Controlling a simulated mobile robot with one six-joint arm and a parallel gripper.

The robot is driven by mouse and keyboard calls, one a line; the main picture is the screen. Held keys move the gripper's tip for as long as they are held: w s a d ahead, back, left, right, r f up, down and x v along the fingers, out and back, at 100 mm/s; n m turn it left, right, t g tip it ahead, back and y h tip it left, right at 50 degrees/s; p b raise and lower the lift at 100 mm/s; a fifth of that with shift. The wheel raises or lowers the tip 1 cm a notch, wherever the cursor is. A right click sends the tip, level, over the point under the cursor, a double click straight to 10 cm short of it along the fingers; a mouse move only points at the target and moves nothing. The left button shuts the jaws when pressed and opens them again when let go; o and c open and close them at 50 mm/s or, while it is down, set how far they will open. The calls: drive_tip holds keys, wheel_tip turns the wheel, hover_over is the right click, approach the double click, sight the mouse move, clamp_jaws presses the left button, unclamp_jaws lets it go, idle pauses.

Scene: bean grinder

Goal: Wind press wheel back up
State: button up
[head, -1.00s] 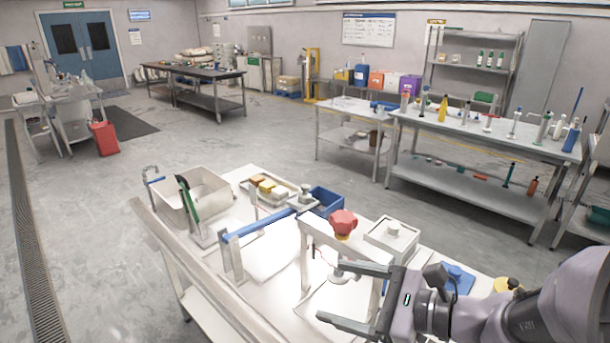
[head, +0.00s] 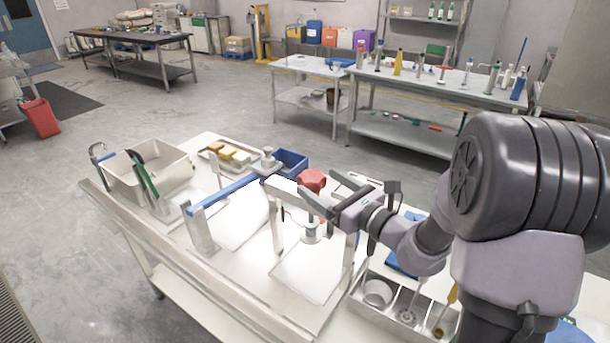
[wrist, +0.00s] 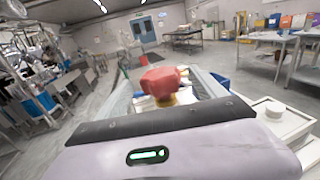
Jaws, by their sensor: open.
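The red press wheel (head: 312,178) sits on top of the white press frame (head: 285,190). A round metal press foot (head: 311,234) hangs below, over a pale plate (head: 300,272). My gripper (head: 317,190) is open at the wheel's height, its fingers pointing left, one finger on the near side and one on the far side of the wheel. Whether a finger touches it cannot be told.
A blue-topped bar (head: 225,192) stands left of the press. A sink-like bin (head: 165,165), a tray of blocks (head: 228,152) and a blue box (head: 291,160) are on the far side. A metal tray with cups (head: 385,310) sits at the near right.

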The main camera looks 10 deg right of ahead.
sight(303, 171)
drive_tip(key=x, duration=0.6)
drive_tip(key=shift+w+a, duration=0.1)
drive_tip(key=shift+w, duration=0.05)
drive_tip(key=c, duration=1.4)
